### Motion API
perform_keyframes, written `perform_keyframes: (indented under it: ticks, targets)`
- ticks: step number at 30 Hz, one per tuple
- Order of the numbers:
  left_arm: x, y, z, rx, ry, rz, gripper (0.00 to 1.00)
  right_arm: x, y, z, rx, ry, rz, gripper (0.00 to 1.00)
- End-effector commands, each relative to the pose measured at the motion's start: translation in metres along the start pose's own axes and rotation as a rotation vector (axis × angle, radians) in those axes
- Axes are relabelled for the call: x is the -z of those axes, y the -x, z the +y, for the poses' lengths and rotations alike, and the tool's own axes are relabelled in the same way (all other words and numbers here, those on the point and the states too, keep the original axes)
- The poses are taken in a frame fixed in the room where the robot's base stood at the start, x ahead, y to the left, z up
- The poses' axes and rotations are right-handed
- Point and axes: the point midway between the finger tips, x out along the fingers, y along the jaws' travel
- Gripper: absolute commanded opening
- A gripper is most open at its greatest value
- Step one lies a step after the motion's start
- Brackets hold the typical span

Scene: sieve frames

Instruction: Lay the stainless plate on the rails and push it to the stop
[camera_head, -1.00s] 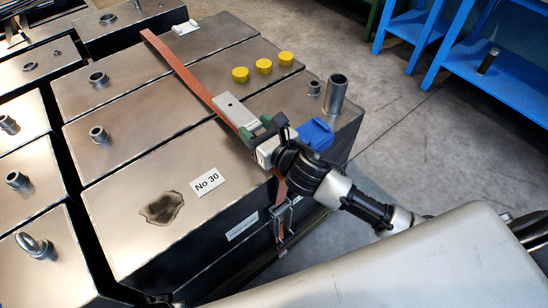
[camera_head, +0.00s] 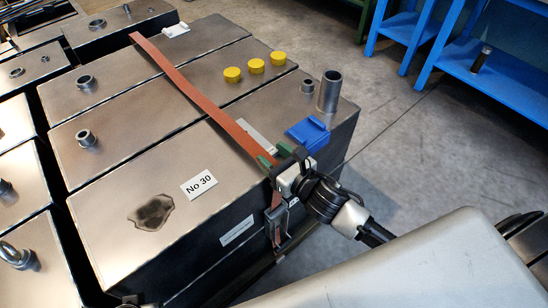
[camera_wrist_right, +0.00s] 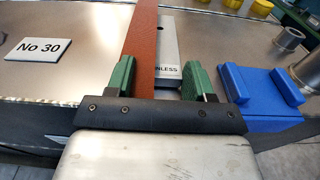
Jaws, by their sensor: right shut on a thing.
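The stainless plate (camera_head: 256,132) is a flat grey bar with lettering that partly reads "NLESS" in the right wrist view (camera_wrist_right: 168,48). It is over the box top, beside the reddish strap. My right gripper (camera_head: 274,161) has green fingers, is shut on the plate's near end and sits at the box's front edge. In the right wrist view the gripper (camera_wrist_right: 158,82) partly hides that end. A blue block (camera_head: 309,133) with two raised ridges, perhaps the rails, is just right of the gripper; it also shows in the right wrist view (camera_wrist_right: 262,100). I cannot make out a stop. My left gripper is not in view.
The reddish strap (camera_head: 182,84) crosses the box top and hangs over the front to a buckle (camera_head: 277,222). Several yellow caps (camera_head: 256,66) and an upright metal tube (camera_head: 329,91) stand behind the block. A "No 30" label (camera_head: 199,185) lies left.

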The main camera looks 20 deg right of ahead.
Motion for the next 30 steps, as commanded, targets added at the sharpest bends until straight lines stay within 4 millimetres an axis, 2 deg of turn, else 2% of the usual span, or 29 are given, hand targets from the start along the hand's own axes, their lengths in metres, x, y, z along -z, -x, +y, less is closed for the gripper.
perform_keyframes:
  ticks: [13, 14, 18, 30]
  targets:
    - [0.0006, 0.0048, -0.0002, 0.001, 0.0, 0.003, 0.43, -0.0009, -0.0007, 0.0, -0.001, 0.002, -0.009, 0.0]
    - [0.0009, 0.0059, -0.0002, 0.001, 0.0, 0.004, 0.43, 0.0024, -0.0003, -0.0001, 0.0, 0.001, -0.001, 0.56]
    - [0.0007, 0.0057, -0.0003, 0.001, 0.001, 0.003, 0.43, 0.0021, -0.0003, -0.0001, 0.0, 0.001, -0.001, 0.77]
    - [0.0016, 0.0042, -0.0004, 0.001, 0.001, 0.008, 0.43, 0.0009, 0.0036, 0.0, 0.0, 0.0, 0.001, 0.78]
